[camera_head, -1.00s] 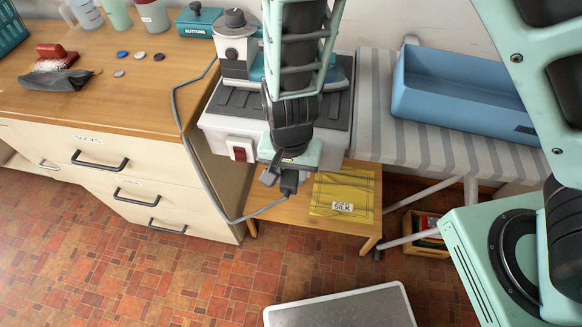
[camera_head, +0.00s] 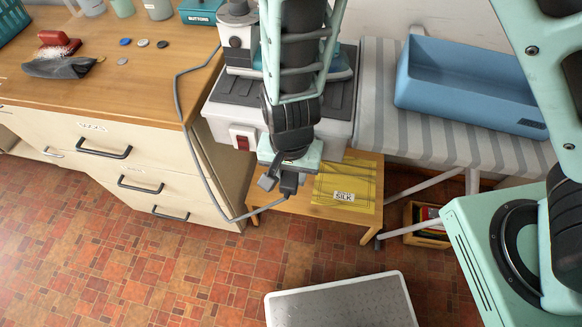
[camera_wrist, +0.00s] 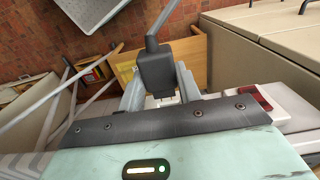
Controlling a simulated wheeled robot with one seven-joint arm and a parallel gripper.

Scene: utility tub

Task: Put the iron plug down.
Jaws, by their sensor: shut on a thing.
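The iron plug (camera_head: 288,182) is a small dark grey block with a grey cord. My gripper (camera_head: 279,175) is shut on it and points down in front of the white and grey appliance (camera_head: 221,122). In the wrist view the plug (camera_wrist: 157,72) sits between the pale fingers, with its cord leading up and away. The plug appears held in the air over the low wooden table (camera_head: 272,207); its height cannot be told. The cord (camera_head: 188,135) loops left past the counter edge and back up to the appliance.
A yellow SILK packet (camera_head: 347,188) lies on the low table. A drawer cabinet (camera_head: 105,165) stands left, and a striped ironing board (camera_head: 450,150) with a blue bin (camera_head: 470,85) stands right. A grey-topped step (camera_head: 340,302) is on the floor. Open tiles lie front left.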

